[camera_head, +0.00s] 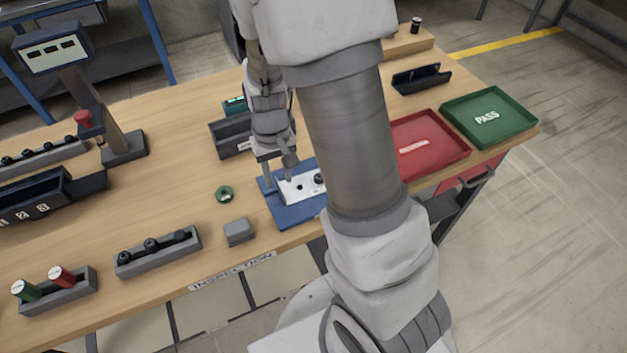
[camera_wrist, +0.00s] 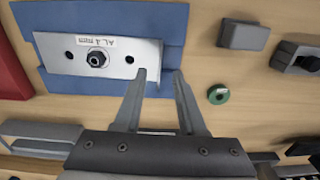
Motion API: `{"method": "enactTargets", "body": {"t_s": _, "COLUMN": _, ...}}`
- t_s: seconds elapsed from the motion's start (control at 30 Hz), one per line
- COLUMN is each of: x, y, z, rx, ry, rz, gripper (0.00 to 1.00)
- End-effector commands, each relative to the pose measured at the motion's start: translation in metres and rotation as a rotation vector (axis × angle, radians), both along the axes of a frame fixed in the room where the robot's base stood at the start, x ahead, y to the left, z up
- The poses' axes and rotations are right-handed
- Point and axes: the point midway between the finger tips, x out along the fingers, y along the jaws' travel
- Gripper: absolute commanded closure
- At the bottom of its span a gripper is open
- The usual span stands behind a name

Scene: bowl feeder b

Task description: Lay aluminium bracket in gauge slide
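A green ring (camera_head: 224,194) and grey block (camera_head: 239,232) lie left of the pad. A red tray (camera_head: 452,153) and green PASS tray (camera_head: 520,122) are at right. A rack of black parts (camera_head: 158,256) stands front left. Bare wood lies between the ring and rack.

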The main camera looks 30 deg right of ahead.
Motion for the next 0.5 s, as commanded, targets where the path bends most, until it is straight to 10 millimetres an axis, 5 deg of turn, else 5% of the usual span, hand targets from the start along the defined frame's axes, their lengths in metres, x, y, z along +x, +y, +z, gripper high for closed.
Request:
{"method": "enactTargets", "body": {"t_s": 0.2, "x": 0.0, "y": -0.001, "z": -0.03, "rx": -0.001, "ry": 0.003, "rz": 0.0, "gripper": 0.6}}
{"method": "enactTargets", "body": {"t_s": 0.5, "x": 0.001, "y": -0.001, "z": -0.036, "rx": 0.0, "ry": 0.0, "rz": 0.0, "gripper": 0.6}}
